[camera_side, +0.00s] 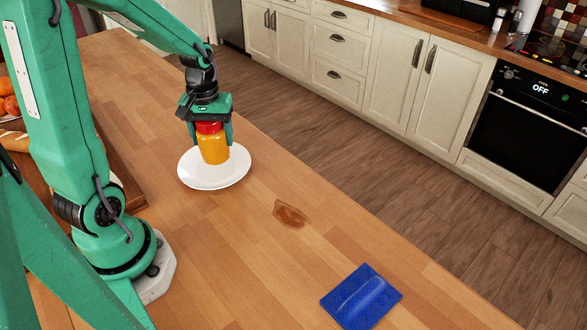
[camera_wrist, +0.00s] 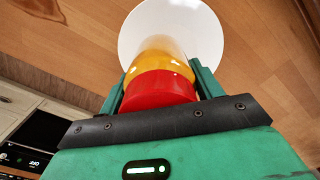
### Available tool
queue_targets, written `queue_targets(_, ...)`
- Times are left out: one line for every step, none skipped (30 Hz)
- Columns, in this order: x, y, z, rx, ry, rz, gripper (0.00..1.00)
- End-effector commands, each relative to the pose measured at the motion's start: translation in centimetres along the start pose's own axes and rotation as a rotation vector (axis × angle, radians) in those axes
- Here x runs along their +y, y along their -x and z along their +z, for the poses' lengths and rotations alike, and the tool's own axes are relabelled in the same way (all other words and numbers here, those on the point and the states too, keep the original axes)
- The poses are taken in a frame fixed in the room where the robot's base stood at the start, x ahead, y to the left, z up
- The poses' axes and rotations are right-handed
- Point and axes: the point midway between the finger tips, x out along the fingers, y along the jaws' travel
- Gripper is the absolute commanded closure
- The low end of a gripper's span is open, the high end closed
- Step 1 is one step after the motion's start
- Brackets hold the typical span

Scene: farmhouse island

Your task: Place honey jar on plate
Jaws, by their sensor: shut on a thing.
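The honey jar (camera_side: 214,149) is amber with a red lid and is upright. My gripper (camera_side: 210,136) is shut on it from above, with a green finger on each side near the lid. The white round plate (camera_side: 200,181) lies on the wooden island top, and the jar is over its middle. I cannot tell whether the jar's base touches the plate. In the wrist view the red lid and amber body of the jar (camera_wrist: 160,75) show between the fingers, with the plate (camera_wrist: 205,35) behind; the jar's base is hidden there.
A blue folded cloth or pad (camera_side: 361,297) lies at the front right of the island top. A brown stain (camera_side: 290,214) marks the wood right of the plate. Oranges (camera_side: 8,100) and bread are at the left edge. The wood between plate and blue item is otherwise clear.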

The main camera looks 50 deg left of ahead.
Motion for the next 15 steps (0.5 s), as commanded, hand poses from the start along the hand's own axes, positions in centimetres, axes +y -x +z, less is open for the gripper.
queue_targets(-0.5,-0.4,-0.6,-0.001,0.003,0.0,0.74)
queue_targets(-0.7,-0.6,-0.8,0.0,0.003,0.0,0.74)
queue_targets(-0.9,-0.8,-1.1,-0.001,0.003,0.0,0.74)
queue_targets(-1.1,-1.0,-1.3,0.0,0.002,0.0,0.74)
queue_targets(-1.2,-1.1,-1.5,0.001,0.001,0.0,0.74)
queue_targets(-1.4,-1.2,-1.7,0.001,0.002,0.0,0.74)
queue_targets(-1.5,-1.3,-1.8,0.001,0.001,0.0,0.74)
queue_targets(-1.5,-1.4,-1.8,0.001,0.001,0.0,0.74)
queue_targets(-1.6,-1.4,-1.9,0.001,0.0,0.0,0.74)
queue_targets(-1.6,-1.4,-1.9,0.001,0.0,0.0,0.74)
queue_targets(-1.6,-1.4,-1.9,0.001,-0.001,0.0,0.74)
queue_targets(-1.6,-1.4,-1.9,0.001,-0.001,0.0,0.74)
queue_targets(-1.6,-1.4,-1.9,0.002,-0.001,0.0,0.74)
queue_targets(-1.6,-1.5,-1.9,0.001,-0.001,0.0,0.74)
queue_targets(-1.6,-1.5,-1.9,0.001,-0.001,0.0,0.74)
